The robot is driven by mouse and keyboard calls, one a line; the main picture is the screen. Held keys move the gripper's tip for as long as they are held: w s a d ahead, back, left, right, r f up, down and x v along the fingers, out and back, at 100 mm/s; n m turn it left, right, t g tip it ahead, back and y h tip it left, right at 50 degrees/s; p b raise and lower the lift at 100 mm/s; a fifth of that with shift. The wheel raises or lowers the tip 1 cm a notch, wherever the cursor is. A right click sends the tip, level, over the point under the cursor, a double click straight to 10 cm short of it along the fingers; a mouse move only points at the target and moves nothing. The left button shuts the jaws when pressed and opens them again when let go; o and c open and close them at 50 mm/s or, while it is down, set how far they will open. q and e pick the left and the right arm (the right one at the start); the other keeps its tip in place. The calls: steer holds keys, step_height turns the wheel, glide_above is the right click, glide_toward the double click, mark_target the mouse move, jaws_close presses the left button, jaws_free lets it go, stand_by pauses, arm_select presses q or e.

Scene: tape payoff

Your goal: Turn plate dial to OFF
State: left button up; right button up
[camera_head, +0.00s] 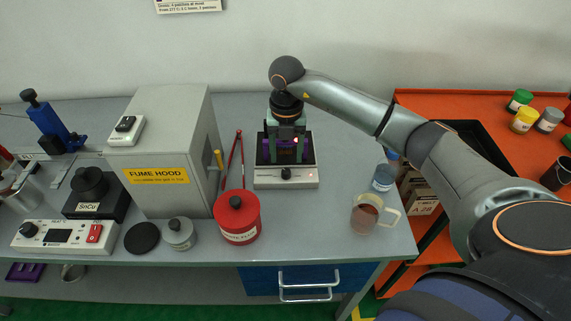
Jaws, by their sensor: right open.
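The plate (302,180) is a pale box with a dark top on the bench, right of the fume hood. Its black dial (286,173) sits on the front face; its setting is too small to read. My right gripper (285,152) points down over the plate's top, behind the dial and apart from it. It is open, with its fingers around or beside a dark purple vessel (289,149) on the plate; I cannot tell whether they touch it. The gripper partly hides the vessel. My left gripper is not in view.
The fume hood (160,110), red tongs (233,160) and a red canister (238,222) stand left of the plate. A glass mug (366,214) and a small jar (383,178) stand to its right. Bench in front of the plate is clear.

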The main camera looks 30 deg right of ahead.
mark_target(286, 171)
step_height(286, 171, down, 5)
steer(key=shift+f, duration=0.2)
jaws_close()
stand_by(0.6)
